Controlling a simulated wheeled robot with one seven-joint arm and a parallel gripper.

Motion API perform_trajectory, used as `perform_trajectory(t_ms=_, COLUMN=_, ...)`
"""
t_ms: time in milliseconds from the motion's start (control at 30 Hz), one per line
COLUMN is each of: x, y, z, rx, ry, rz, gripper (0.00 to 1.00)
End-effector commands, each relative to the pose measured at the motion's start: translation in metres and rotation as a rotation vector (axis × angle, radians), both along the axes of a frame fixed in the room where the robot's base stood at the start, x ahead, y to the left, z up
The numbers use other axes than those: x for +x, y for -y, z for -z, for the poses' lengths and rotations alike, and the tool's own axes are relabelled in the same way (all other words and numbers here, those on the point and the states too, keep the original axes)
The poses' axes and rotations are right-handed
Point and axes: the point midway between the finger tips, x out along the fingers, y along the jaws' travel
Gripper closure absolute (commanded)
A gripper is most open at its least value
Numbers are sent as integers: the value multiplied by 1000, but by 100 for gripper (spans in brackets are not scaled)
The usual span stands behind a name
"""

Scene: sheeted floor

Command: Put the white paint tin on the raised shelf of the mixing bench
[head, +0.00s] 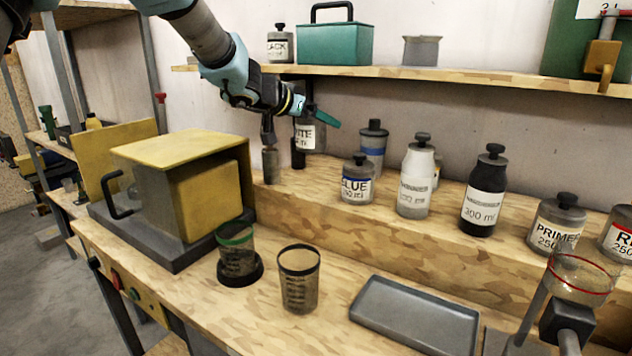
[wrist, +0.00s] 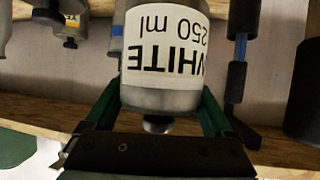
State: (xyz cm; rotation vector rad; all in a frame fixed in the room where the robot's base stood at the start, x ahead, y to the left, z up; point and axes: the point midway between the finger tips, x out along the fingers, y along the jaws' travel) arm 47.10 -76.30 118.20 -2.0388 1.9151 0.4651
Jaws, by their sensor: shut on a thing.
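The white paint tin (head: 308,137), labelled WHITE, hangs in my gripper (head: 308,110) at the left end of the bench's raised wooden step (head: 330,213). In the wrist view the tin (wrist: 165,45) appears upside down, between the two green fingers (wrist: 160,110), which are shut on it near its lid end. In the head view it looks about upright; I cannot tell whether its base touches the step. The higher wall shelf (head: 460,75) passes behind and above my gripper.
Close to the tin stand a slim grey bottle (head: 271,165), a blue-banded bottle (head: 373,145) and the BLUE tin (head: 357,183). More bottles line the step to the right. A yellow-topped box (head: 185,148), two cups and a grey tray (head: 415,315) occupy the lower bench.

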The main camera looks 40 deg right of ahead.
Motion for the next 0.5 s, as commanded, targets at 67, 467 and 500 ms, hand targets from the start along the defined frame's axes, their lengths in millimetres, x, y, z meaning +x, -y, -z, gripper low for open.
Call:
perform_trajectory(t_ms=67, x=0, y=0, z=19, rx=2, ry=-3, rz=0, gripper=95)
perform_trajectory(t_ms=467, x=0, y=0, z=68, rx=2, ry=-1, rz=0, gripper=95)
perform_trajectory(t_ms=500, x=0, y=0, z=74, rx=2, ry=-1, rz=0, gripper=95)
